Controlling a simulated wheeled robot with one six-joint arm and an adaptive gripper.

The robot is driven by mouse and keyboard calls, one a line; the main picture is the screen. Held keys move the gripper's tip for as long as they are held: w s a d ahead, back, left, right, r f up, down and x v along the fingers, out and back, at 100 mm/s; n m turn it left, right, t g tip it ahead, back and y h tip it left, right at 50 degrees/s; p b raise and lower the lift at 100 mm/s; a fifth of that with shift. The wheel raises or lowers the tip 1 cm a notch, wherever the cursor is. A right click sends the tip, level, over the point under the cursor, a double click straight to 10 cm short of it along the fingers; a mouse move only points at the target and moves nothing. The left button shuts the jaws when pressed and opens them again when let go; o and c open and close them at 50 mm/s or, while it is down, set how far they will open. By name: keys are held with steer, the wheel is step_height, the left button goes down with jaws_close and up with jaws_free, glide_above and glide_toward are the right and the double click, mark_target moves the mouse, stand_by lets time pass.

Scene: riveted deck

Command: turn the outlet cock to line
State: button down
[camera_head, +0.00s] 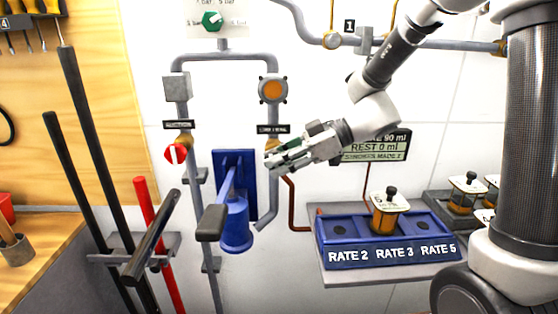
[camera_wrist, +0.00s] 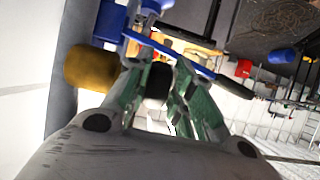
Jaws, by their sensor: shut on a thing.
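The outlet cock sits on the right-hand grey pipe, under a small black label (camera_head: 273,129) whose words I cannot read surely. Its brass body (camera_head: 270,144) shows just left of my gripper (camera_head: 283,157), and a brass part (camera_wrist: 90,68) shows beside the fingers in the wrist view. My gripper reaches in from the right, its green-padded fingers (camera_wrist: 157,90) closed on the cock's handle. A dark rounded piece (camera_wrist: 157,82) shows between them. The fingers hide most of the handle, so I cannot tell its exact angle.
A blue hand pump (camera_head: 235,225) with a long lever stands close left of the gripper. A red-and-white knob (camera_head: 176,153) is on the left pipe. Below right, a blue rack (camera_head: 345,257) holds an orange-filled canister (camera_head: 384,215). A display (camera_head: 385,147) is behind my arm.

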steer(key=y, duration=0.5)
steer(key=shift+f, duration=0.3)
steer(key=shift+a, duration=0.1)
stand_by(0.3)
steer(key=c, duration=1.5)
jaws_free()
steer(key=d, duration=1.2)
steer(key=shift+s+f, duration=0.1)
steer(key=shift+s, duration=0.1)
